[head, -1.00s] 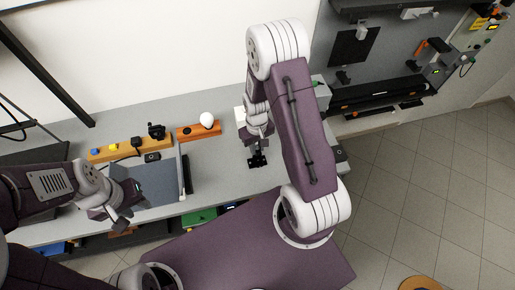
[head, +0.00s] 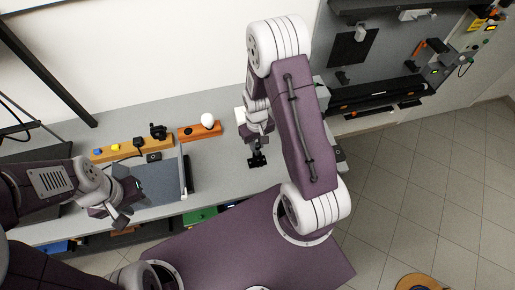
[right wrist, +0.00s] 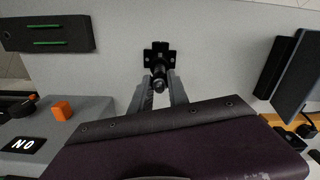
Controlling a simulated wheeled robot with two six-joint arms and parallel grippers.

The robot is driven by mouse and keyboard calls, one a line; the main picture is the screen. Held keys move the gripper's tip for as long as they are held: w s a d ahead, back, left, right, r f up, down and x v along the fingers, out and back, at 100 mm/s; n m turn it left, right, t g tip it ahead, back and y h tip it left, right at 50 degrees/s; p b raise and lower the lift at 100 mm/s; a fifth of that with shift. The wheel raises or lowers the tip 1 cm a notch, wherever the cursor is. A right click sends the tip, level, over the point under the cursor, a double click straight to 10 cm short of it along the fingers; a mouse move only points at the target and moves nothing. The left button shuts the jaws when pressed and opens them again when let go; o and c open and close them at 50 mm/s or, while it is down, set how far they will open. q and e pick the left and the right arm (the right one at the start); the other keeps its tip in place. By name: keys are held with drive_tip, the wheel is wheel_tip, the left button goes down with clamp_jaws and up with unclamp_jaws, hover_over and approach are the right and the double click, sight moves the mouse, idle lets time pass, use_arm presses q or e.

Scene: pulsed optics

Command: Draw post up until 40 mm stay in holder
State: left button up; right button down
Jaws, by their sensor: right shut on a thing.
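The post holder (head: 257,161) is a small black piece with a wide foot on the grey bench, below my right arm in the head view. In the right wrist view its black foot (right wrist: 153,54) shows beyond my fingers. The dark post (right wrist: 159,78) stands out of it, its round top end towards the camera. My right gripper (right wrist: 160,95) is shut on the post, one finger on each side. How much post sits inside the holder is hidden. My left gripper (head: 122,214) is over the left front of the bench, apart from the holder; its fingers are too small to read.
An orange block (head: 200,131) with a white ball and a yellow-orange strip (head: 130,149) with buttons lie at the back of the bench. A dark upright panel (right wrist: 298,70) stands right of the holder in the wrist view. An orange cube (right wrist: 62,110) is at left.

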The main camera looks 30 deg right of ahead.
drive_tip(key=c, duration=1.2)
unclamp_jaws()
wheel_tip(320, 180, up, 9)
drive_tip(key=shift+b, duration=0.9)
wheel_tip(320, 180, up, 4)
drive_tip(key=p, duration=0.4)
